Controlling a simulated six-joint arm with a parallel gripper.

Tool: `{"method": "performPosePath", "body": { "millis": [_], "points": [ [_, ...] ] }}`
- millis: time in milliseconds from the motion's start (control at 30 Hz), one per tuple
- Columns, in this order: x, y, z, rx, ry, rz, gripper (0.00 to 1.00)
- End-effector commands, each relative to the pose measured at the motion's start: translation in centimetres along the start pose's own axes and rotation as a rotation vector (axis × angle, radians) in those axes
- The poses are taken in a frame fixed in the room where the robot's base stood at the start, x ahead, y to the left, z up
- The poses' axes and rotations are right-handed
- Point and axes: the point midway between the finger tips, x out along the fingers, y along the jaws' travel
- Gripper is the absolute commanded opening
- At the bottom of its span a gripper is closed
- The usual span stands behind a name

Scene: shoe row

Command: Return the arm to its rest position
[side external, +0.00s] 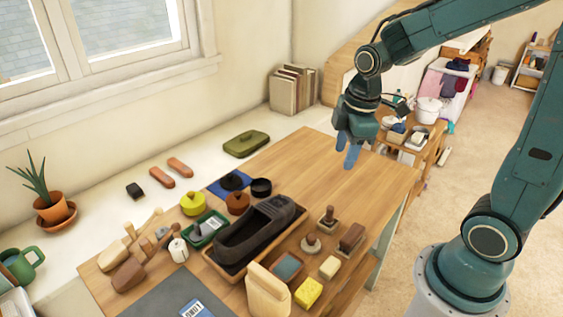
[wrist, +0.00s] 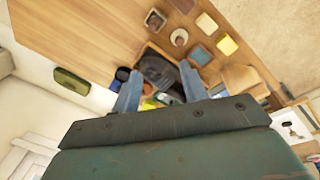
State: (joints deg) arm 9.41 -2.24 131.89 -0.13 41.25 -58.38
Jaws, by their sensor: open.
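My gripper (side external: 346,152) is in the air above the far right part of the wooden table (side external: 340,180). Its two blue fingers are apart, with nothing between them. In the wrist view, my gripper (wrist: 163,95) shows its fingers spread, with the table and its objects well beyond them. The arm reaches in from the right, with its base on the right side of the side view.
A dark shoe-shaped item (side external: 255,232) lies in a wooden tray, with brushes, tins, a yellow sponge (side external: 308,292) and stamp-like tools around it. A green case (side external: 246,143) lies on the sill. The table's far right part is bare. A side table holds a white pot (side external: 428,110).

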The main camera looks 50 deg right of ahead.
Motion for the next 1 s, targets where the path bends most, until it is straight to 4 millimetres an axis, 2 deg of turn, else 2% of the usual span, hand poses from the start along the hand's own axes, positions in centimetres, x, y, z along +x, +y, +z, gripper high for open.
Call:
{"method": "performPosePath", "body": {
  "millis": [200, 500, 800, 1000],
  "points": [
    [-3.8, -2.5, 0.2, 0.197, 0.058, 0.061, 0.44],
    [-7.8, -6.2, 1.2, 0.474, 0.159, 0.113, 0.44],
    [-10.4, -9.7, 2.7, 0.733, 0.273, 0.128, 0.44],
    [-11.0, -11.0, 3.3, 0.833, 0.316, 0.123, 0.44]
  ]
}}
